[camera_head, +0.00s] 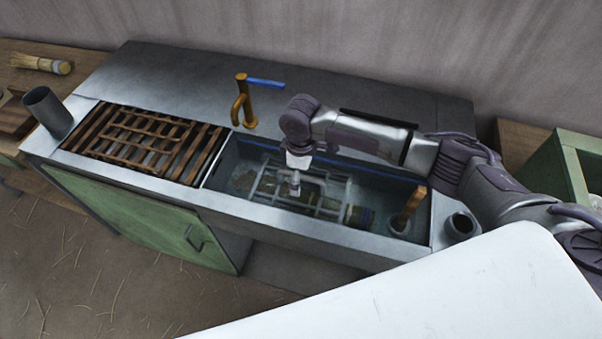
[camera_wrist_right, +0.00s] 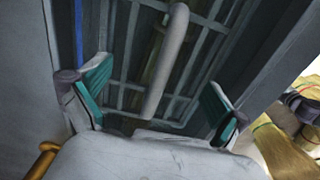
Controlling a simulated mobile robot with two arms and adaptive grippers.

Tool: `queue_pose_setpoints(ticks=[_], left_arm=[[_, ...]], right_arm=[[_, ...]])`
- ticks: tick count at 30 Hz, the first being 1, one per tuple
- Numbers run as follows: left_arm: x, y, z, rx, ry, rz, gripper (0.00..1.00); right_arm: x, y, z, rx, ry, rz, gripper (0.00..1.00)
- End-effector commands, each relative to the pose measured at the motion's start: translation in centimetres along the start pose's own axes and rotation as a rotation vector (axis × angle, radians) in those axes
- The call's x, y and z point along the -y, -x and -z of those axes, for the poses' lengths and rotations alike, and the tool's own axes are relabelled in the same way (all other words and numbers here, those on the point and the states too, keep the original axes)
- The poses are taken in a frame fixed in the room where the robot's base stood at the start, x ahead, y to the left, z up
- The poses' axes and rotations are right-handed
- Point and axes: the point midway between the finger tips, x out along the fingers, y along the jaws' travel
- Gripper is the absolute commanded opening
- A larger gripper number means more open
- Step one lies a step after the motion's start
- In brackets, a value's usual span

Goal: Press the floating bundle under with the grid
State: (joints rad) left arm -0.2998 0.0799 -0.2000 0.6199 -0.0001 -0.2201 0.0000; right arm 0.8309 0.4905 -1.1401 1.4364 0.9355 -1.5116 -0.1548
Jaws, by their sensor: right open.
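The metal grid (camera_head: 318,205) sits in the water basin (camera_head: 228,172), over part of the bundle. The bundle's brownish-green end (camera_head: 358,216) shows at the grid's right side; the rest is mostly hidden by bars and water. My right gripper (camera_head: 295,188) points down over the grid. In the right wrist view its teal fingers (camera_wrist_right: 158,85) are open on either side of the grid's pale handle bar (camera_wrist_right: 172,50), with gaps to both sides. Whether the grid touches the bundle cannot be told. My left gripper is not in view.
A brown slatted rack (camera_head: 140,142) covers the counter left of the basin. A brass tap (camera_head: 243,105) with a blue lever stands behind. A wooden post (camera_head: 408,207) rises at the basin's right end. Grey cups stand at the counter's left (camera_head: 48,110) and right (camera_head: 461,225).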

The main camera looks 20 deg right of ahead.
Motion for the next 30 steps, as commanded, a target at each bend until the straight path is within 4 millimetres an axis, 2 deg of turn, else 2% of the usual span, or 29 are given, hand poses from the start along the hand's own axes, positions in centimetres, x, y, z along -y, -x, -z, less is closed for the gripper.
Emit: queue_pose_setpoints(ticks=[7,11,24,30], left_arm=[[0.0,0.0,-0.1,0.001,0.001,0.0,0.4],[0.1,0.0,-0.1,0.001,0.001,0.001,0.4],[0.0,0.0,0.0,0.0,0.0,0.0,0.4],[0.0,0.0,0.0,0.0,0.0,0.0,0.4]], right_arm=[[0.1,-0.1,-0.1,0.003,0.0,0.001,1.0],[0.0,0.8,0.0,0.0,-0.001,0.0,1.0],[-0.1,9.6,0.1,-0.003,0.001,-0.003,1.0],[-0.1,11.7,0.0,-0.001,0.0,-0.001,1.0]])
